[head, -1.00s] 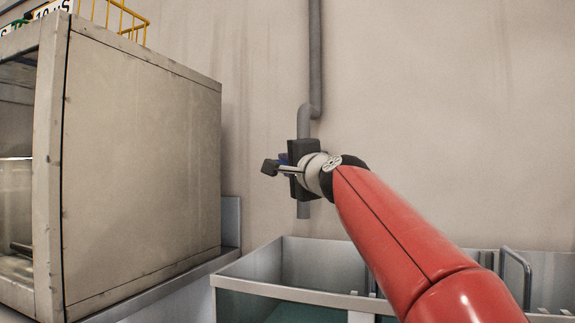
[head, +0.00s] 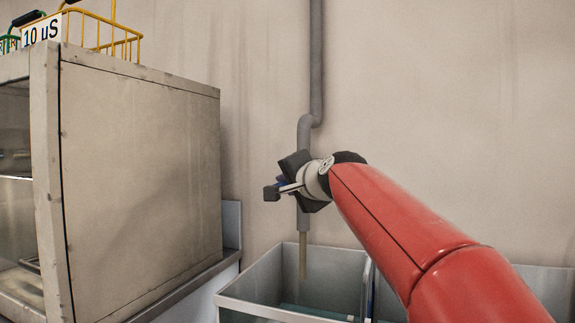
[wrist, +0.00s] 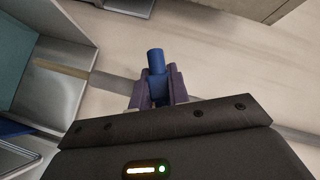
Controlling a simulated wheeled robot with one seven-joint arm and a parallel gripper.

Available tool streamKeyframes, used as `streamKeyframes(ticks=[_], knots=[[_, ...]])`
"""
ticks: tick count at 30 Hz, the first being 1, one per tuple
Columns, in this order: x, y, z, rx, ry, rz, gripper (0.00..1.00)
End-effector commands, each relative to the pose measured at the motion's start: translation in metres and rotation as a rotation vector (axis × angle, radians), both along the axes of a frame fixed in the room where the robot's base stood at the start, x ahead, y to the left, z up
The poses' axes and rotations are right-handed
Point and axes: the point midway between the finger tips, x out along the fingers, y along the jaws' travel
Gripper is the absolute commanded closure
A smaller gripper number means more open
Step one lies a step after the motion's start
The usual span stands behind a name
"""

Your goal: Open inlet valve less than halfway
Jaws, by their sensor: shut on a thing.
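The inlet valve's blue handle (wrist: 156,62) stands between my gripper's fingers in the wrist view, and my gripper (wrist: 158,88) is shut on it. In the head view only a bit of the blue handle (head: 281,183) shows beside my gripper (head: 290,187), which hides most of the valve. The grey inlet pipe (head: 303,128) comes down the wall behind my gripper. A thin, brownish stream (head: 302,258) runs from its lower end into the tank. The stream also shows in the wrist view (wrist: 62,69). My gripper is rolled to a slant.
An open metal tank (head: 262,311) stands below the pipe, with another compartment to its right. A large beige cabinet (head: 140,170) stands at the left, with a yellow wire basket (head: 118,40) and a "10 µS" sign (head: 41,31) on top. The wall at upper right is bare.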

Motion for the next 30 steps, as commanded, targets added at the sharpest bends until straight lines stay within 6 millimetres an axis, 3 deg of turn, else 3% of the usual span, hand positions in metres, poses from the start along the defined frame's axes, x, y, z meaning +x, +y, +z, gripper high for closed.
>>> streamKeyframes(ticks=[20, 21, 25, 30], knots=[[0.0001, -0.0002, -0.0015, -0.082, 0.034, -0.001, 1.0], [0.0001, -0.0002, -0.0015, -0.082, 0.034, -0.001, 0.81], [0.0, -0.0003, -0.0012, -0.081, 0.033, 0.0, 0.65], [-0.0001, -0.0002, -0.0008, -0.08, 0.033, 0.0, 0.61]])
